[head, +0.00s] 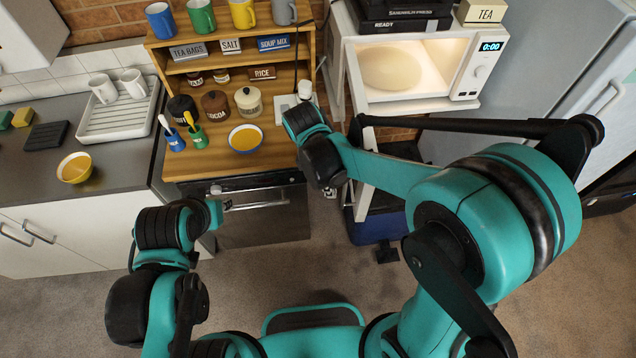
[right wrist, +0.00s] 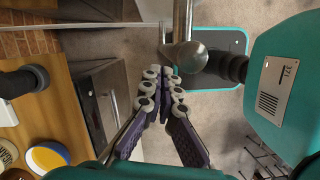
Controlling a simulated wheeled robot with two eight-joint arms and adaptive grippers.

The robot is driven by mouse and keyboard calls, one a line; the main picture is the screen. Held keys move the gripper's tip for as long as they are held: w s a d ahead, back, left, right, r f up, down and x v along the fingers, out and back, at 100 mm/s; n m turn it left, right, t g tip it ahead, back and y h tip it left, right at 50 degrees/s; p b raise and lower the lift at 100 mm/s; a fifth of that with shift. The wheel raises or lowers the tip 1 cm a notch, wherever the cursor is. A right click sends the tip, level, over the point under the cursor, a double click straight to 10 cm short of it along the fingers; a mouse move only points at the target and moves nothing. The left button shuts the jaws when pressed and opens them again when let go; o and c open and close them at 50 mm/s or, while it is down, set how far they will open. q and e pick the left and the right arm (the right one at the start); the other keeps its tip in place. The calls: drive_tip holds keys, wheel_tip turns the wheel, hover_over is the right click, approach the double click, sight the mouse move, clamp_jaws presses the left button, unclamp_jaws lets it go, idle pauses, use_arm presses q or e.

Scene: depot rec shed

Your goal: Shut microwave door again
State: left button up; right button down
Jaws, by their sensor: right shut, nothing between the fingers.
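The white microwave (head: 468,75) is at the upper right, its lit inside and round plate (head: 391,68) exposed. Its door (head: 337,70) stands open, swung out at the left side and seen nearly edge-on. My right gripper (head: 330,192) hangs below its dark wrist, in front of the wooden counter and left of the microwave stand. In the right wrist view its fingers (right wrist: 161,76) are together with nothing between them. A metal bar with a rounded end (right wrist: 186,50) shows just beyond the fingertips; I cannot tell what it belongs to. My left gripper (head: 227,204) is mostly hidden by its wrist.
Black boxes (head: 405,20) and a TEA box (head: 482,11) sit on the microwave. The wooden shelf and counter (head: 210,163) hold mugs, jars and a yellow bowl (head: 245,138). A fridge (head: 560,60) stands at right. The floor (head: 270,265) in front is mostly clear.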

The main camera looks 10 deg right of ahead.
drive_tip(key=shift+d, duration=0.45)
drive_tip(key=shift+s+d, duration=0.1)
drive_tip(key=shift+d, duration=0.05)
